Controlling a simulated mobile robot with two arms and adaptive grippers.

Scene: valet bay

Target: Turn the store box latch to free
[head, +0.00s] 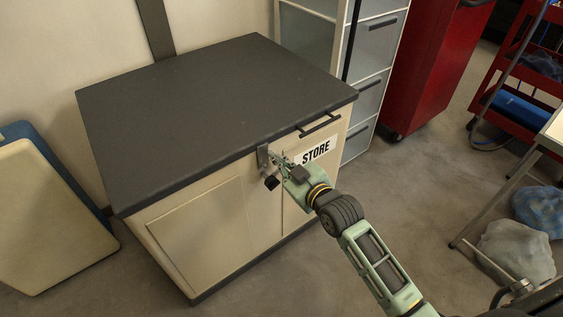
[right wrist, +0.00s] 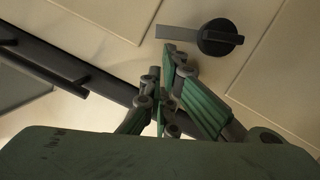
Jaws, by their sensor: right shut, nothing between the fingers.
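The store box (head: 205,215) is a cream cabinet with a dark grey top and a white STORE label (head: 315,151) on its front. Its latch (head: 271,183) shows as a dark knob below a grey metal plate (head: 263,157) at the lid's front edge. In the right wrist view the latch (right wrist: 220,38) is a round black knob with a bar, beside a grey strip. My right gripper (head: 279,160) is at the box front, close to the latch. In the right wrist view its fingers (right wrist: 168,50) are shut and empty, just beside the knob; contact is unclear. My left gripper is out of view.
A dark handle bar (head: 319,125) sticks out at the lid's front edge, right of the latch. A drawer unit (head: 372,95) and a red cabinet (head: 428,65) stand behind. Bags (head: 515,250) lie at the right. The floor before the box is mostly clear.

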